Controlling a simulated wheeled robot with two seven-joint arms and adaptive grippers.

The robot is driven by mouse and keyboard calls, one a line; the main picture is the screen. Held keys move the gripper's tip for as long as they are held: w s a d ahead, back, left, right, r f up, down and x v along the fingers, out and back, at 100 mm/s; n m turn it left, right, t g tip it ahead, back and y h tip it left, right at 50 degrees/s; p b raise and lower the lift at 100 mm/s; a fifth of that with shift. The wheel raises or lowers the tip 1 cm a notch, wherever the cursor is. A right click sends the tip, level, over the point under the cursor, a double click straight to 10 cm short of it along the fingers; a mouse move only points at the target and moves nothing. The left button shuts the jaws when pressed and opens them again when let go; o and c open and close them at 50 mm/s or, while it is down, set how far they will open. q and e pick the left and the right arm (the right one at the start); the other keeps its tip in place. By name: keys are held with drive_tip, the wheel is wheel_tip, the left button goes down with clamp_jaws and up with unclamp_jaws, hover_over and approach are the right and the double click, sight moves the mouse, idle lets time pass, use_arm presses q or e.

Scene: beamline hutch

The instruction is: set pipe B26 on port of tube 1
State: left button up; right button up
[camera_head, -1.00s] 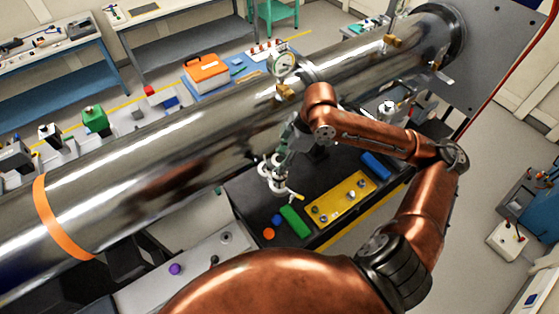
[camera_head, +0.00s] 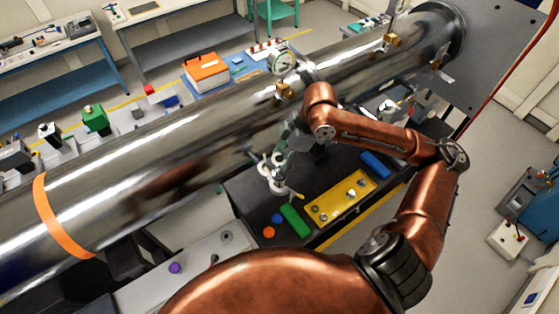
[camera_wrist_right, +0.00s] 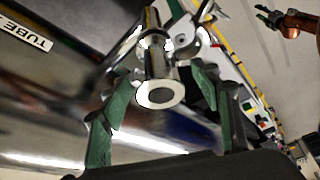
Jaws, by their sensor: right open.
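The large polished tube, tube 1 (camera_head: 150,165), crosses the head view diagonally; its "TUBE 1" label (camera_wrist_right: 22,33) shows at the upper left of the right wrist view. My right gripper (camera_head: 273,165) is open at the tube's near side. In the right wrist view its green-padded fingers (camera_wrist_right: 158,105) stand apart on either side of a short silver flanged pipe (camera_wrist_right: 159,66). The pipe's round end flange (camera_wrist_right: 160,95) faces the camera. I cannot read a B26 mark or tell whether its far end touches a port. My left gripper (camera_wrist_right: 268,17) is small at the upper right of that view.
Below the gripper, a dark bench (camera_head: 243,200) carries a yellow tray (camera_head: 322,212) with small parts, a green block (camera_head: 295,220) and a blue block (camera_head: 375,164).

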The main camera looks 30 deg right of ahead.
drive_tip(key=v, duration=1.2)
drive_tip(key=shift+s, duration=0.1)
